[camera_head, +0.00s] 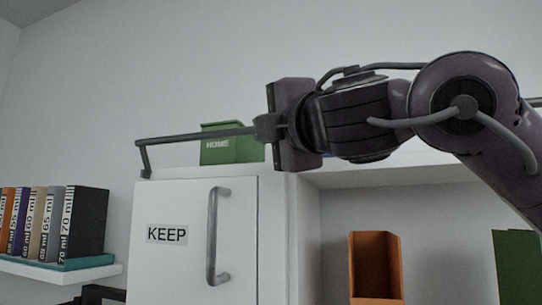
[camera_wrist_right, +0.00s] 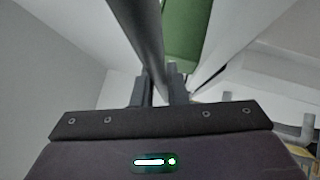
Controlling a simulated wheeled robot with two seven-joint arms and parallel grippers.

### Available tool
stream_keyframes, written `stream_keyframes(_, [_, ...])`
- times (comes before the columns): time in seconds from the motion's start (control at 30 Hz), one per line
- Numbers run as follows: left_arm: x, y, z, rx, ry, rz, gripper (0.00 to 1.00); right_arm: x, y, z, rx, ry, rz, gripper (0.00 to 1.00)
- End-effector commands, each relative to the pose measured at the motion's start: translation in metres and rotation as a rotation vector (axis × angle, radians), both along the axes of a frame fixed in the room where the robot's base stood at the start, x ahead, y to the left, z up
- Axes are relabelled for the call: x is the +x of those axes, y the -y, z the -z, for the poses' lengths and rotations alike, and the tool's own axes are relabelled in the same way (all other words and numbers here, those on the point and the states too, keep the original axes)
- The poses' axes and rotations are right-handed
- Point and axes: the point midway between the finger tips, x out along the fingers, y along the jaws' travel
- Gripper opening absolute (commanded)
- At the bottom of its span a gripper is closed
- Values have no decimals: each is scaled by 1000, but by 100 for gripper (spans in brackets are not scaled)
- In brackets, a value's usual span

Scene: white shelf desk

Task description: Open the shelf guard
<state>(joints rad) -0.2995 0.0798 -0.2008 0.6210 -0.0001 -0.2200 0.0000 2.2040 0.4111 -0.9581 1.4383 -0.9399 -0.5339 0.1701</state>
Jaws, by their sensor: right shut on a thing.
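The shelf guard (camera_head: 190,137) is a dark grey bar along the top front of the white shelf desk. Its left end bends down to the cabinet top. My right arm covers much of its length in the head view. My right gripper (camera_head: 264,127) comes in from the right and is shut on the bar. In the right wrist view the bar (camera_wrist_right: 140,35) runs up from between the fingers of the right gripper (camera_wrist_right: 162,88). My left gripper is in neither view.
A green box (camera_head: 228,148) stands on top behind the bar. Below is a white cabinet door (camera_head: 180,265) with a handle (camera_head: 213,240) and a KEEP label. An orange holder (camera_head: 375,265) and a green item (camera_head: 516,265) stand in the open compartment. Binders (camera_head: 85,220) stand on a left shelf.

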Motion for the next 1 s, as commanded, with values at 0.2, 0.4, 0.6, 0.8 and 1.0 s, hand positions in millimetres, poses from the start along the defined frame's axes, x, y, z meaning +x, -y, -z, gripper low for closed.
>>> stream_keyframes(0.2, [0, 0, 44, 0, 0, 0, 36, -8, -5, 20, -66, 193, -4, 0])
stream_keyframes(0.4, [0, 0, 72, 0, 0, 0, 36, -15, -7, 27, -124, 372, -3, 0])
stream_keyframes(0.6, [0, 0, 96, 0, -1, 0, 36, -20, -9, 36, -182, 553, -3, 0])
stream_keyframes(0.8, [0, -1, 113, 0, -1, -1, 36, -24, -10, 43, -237, 721, -2, 0])
stream_keyframes(1.0, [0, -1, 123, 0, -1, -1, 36, -26, -11, 49, -283, 858, -2, 0])
